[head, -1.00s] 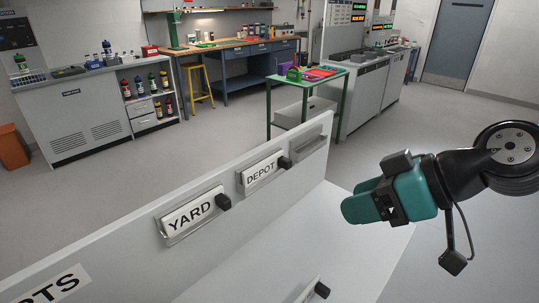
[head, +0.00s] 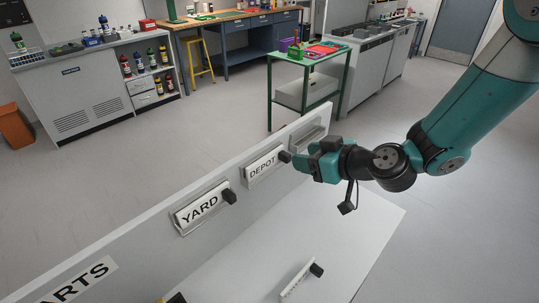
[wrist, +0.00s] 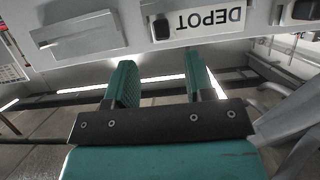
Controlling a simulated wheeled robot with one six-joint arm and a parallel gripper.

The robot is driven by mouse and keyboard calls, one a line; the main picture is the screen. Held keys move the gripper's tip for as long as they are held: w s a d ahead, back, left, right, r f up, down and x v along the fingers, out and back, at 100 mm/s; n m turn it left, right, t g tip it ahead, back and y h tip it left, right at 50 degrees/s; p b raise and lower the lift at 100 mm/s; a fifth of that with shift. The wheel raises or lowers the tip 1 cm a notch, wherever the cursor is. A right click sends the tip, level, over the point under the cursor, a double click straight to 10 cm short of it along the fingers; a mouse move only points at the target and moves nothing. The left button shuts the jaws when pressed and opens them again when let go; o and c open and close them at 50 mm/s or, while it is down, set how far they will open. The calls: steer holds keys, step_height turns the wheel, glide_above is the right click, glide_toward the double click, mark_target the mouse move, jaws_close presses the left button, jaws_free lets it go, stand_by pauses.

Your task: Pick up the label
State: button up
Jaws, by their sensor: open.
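A white DEPOT label (head: 262,168) sits in a holder on the grey panel, with a black knob (head: 284,156) at its right end. A similar YARD label (head: 200,209) sits in the holder to its left. Another white label (head: 296,284) with a black knob lies on the surface below; its text is unreadable. My teal gripper (head: 300,164) is beside the DEPOT knob. In the wrist view my gripper (wrist: 158,75) is open and empty. The DEPOT label (wrist: 212,20) appears upside down there, its knob (wrist: 160,28) beyond the fingertips and lined up between them.
An empty holder (head: 308,139) is on the panel right of DEPOT, also visible in the wrist view (wrist: 75,36). A PARTS sign (head: 82,281) is at the panel's left. A green table (head: 308,58) with coloured items stands behind. The floor between is clear.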

mark_target(287, 154)
steer(key=shift+w+a+f+p, duration=0.1)
steer(key=shift+w+a+p, duration=0.2)
steer(key=shift+a+p, duration=0.3)
steer(key=p+x, duration=0.2)
steer(key=x, duration=0.1)
steer(key=shift+a, duration=0.2)
steer(key=shift+w+a+f, duration=0.2)
steer(key=shift+w+f, duration=0.05)
steer(key=shift+f, duration=0.1)
jaws_close()
